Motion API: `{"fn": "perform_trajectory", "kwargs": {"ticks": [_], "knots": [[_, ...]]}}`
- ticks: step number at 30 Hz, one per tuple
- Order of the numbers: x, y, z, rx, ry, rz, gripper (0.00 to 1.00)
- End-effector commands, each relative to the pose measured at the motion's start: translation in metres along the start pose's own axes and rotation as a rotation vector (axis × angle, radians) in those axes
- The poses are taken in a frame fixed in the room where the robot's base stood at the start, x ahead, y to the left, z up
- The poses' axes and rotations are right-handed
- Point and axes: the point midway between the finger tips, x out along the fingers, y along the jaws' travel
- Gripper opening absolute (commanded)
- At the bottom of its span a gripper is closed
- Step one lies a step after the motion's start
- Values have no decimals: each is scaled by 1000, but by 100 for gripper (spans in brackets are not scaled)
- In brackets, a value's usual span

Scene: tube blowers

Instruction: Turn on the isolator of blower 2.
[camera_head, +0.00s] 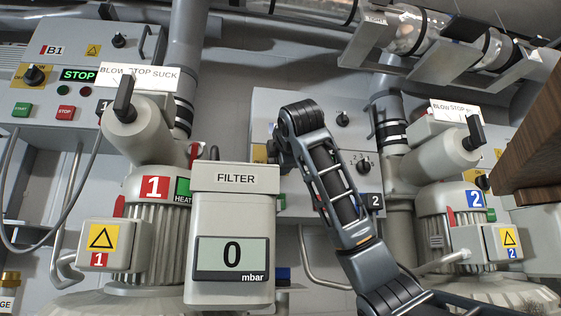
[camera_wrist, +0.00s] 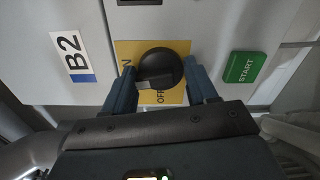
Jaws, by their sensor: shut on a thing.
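In the wrist view, the blower 2 panel carries a B2 label (camera_wrist: 72,57) and a yellow isolator plate (camera_wrist: 181,47) marked ON and OFF. The black isolator knob (camera_wrist: 160,66) is on this plate. My gripper (camera_wrist: 160,75) has one finger on each side of the knob and is shut on it. ON shows left of the knob and OFF below it. I cannot tell clearly which mark the knob points at. In the head view, my arm reaches the blower 2 panel (camera_head: 262,105) and hides most of the knob and the fingers.
A green START button (camera_wrist: 243,67) is right of my gripper in the wrist view. In the head view, blower 1 (camera_head: 150,235) and the filter box (camera_head: 235,220) stand left of my arm, and blower 2 (camera_head: 440,205) stands right. A brown wooden block (camera_head: 535,135) is at the right edge.

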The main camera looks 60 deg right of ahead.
Motion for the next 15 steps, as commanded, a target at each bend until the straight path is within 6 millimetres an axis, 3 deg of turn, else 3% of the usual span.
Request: {"fn": "perform_trajectory", "kwargs": {"ticks": [15], "knots": [[-1,0,1,191,-2,5,27]]}}
